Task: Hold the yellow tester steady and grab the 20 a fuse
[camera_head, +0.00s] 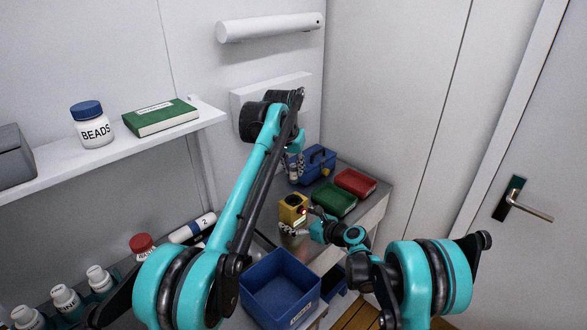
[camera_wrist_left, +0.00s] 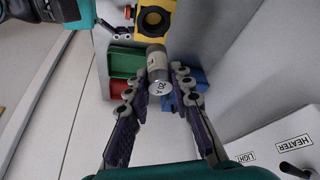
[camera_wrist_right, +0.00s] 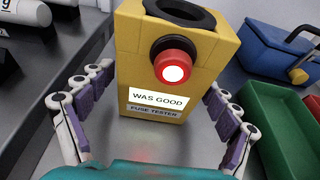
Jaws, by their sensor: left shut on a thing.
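The yellow fuse tester (camera_head: 290,213) stands on the grey bench top. In the right wrist view the tester (camera_wrist_right: 180,60) has a dark round opening on top, a red button with a lit white centre, and a "WAS GOOD" display. My right gripper (camera_wrist_right: 160,95) has its fingers spread at both sides of the tester, with slim gaps showing. My left gripper (camera_head: 292,166) is shut on the 20 A fuse (camera_wrist_left: 157,62), a grey cylinder with "20 A" on its end. In the left wrist view the tester (camera_wrist_left: 155,18) appears just beyond the fuse.
A blue toolbox (camera_head: 318,163), a green tray (camera_head: 334,199) and a red tray (camera_head: 356,182) stand behind the tester. An empty blue bin (camera_head: 280,290) is at the front. A shelf (camera_head: 60,178) with a bead jar and a book runs along the left wall.

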